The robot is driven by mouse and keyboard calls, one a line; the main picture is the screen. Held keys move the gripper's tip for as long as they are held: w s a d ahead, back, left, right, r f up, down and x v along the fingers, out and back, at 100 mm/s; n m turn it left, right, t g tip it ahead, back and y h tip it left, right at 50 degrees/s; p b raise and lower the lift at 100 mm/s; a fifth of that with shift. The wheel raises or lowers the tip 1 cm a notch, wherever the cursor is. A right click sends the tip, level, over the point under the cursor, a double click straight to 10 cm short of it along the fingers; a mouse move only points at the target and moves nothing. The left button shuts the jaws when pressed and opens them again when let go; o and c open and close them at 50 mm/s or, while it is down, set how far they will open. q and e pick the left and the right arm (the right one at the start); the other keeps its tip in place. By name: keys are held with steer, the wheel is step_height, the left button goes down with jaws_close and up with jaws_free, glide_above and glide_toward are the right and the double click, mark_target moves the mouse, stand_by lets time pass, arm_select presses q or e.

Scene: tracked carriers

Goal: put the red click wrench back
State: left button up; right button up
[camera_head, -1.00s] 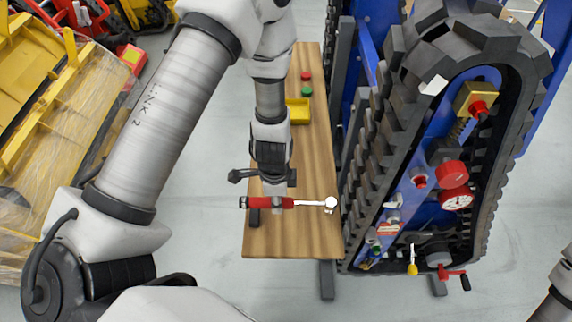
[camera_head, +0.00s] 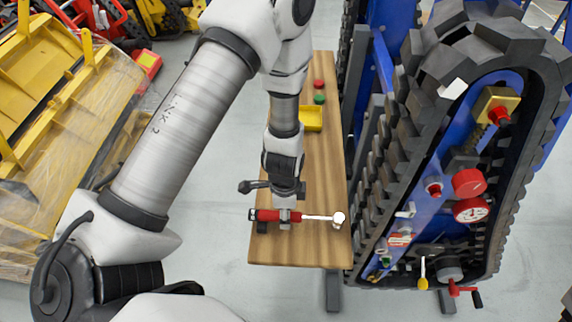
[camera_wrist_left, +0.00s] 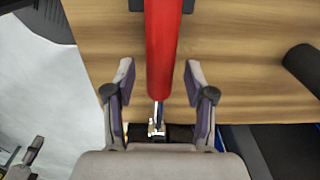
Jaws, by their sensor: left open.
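The red click wrench (camera_head: 318,217) lies across the near end of the wooden bench top (camera_head: 300,250). Its red handle points left and its silver ratchet head points right. My left gripper (camera_head: 287,216) is over the handle, pointing down. In the left wrist view, the open fingers (camera_wrist_left: 160,72) stand on either side of the red handle (camera_wrist_left: 162,35), with a gap on both sides. A dark support (camera_head: 262,227) shows at the handle end. The wrench's far part is partly hidden by the gripper body in the wrist view. My right gripper is out of view.
A tracked carrier (camera_head: 450,85) with blue panel, gauge and knobs stands close to the bench's right side. A yellow bin (camera_head: 311,119), a green button (camera_head: 319,99) and a red button (camera_head: 318,83) are farther back on the bench. Yellow machinery (camera_head: 40,100) stands at left.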

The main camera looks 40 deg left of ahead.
arm_select(q)
step_height(320, 180, up, 11)
steer(key=p, duration=0.9)
steer(key=s+f+n, duration=0.4)
steer(key=s+n, duration=0.2)
steer(key=s, duration=0.1)
steer(key=s+f+n, duration=0.5)
steer(key=s+n, duration=0.1)
steer(key=s, duration=0.2)
steer(key=shift+s+d, duration=0.3)
steer(key=shift+d, duration=0.1)
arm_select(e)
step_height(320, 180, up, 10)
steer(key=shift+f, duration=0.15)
